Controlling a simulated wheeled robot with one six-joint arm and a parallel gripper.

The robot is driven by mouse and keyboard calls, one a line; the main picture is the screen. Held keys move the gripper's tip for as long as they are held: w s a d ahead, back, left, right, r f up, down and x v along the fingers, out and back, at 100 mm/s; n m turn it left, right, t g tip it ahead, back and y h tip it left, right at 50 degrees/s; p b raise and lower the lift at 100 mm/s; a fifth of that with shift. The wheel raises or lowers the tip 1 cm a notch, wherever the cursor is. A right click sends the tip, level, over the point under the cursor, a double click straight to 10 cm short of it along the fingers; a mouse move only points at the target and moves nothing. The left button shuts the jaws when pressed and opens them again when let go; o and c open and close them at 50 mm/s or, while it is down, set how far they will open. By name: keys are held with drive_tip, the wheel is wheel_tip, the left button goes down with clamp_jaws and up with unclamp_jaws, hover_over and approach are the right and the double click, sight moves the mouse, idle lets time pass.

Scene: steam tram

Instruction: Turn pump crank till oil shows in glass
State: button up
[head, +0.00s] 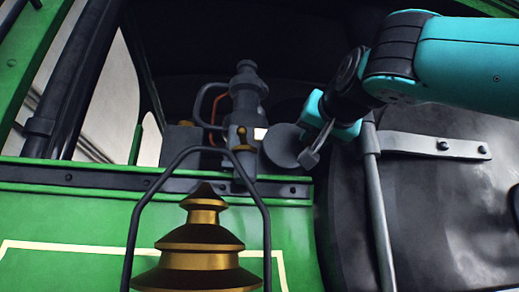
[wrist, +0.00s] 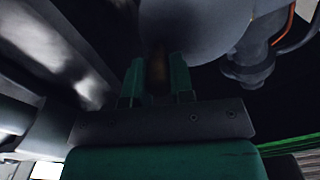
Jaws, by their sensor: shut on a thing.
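The grey pump (head: 247,105) stands upright on the ledge of the green cab side in the head view. A round grey crank disc (head: 284,146) sits at its right. My gripper (head: 314,148) is at the right edge of this disc. In the wrist view, the fingers of my gripper (wrist: 158,82) are shut on a dark brownish crank handle (wrist: 158,66), in front of the disc (wrist: 195,28). The handle is blurred and partly hidden by the fingers. A small pale patch shows beside the brass fitting (head: 241,138) on the pump; I cannot tell whether it is the glass or any oil level.
A brass-topped lantern (head: 203,240) with a dark wire bail stands in front, below the pump. A grey upright rail (head: 378,210) and a bracket (head: 435,146) are right of my gripper, before a dark round boiler (head: 440,215). An orange pipe (head: 215,112) runs beside the pump.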

sight(279, 163)
wheel_tip(279, 163, down, 2)
drive_tip(key=shift+a+f+b, duration=0.1)
drive_tip(key=shift+b, duration=0.45)
drive_tip(key=shift+s+a+f+b, duration=0.15)
drive_tip(key=shift+a+f+b, duration=0.2)
drive_tip(key=shift+a+f, duration=0.5)
drive_tip(key=shift+s+a+f+b, duration=0.15)
drive_tip(key=shift+a+f+b, duration=0.15)
drive_tip(key=shift+a+f, duration=0.5)
drive_tip(key=shift+s+a+r+p, duration=0.15)
drive_tip(key=shift+a+p, duration=0.2)
drive_tip(key=shift+a, duration=0.4)
drive_tip(key=shift+s+a+r+p, duration=0.15)
drive_tip(key=shift+a+p, duration=0.15)
drive_tip(key=shift+a, duration=0.4)
drive_tip(key=o, duration=0.9)
drive_tip(key=shift+d, duration=0.1)
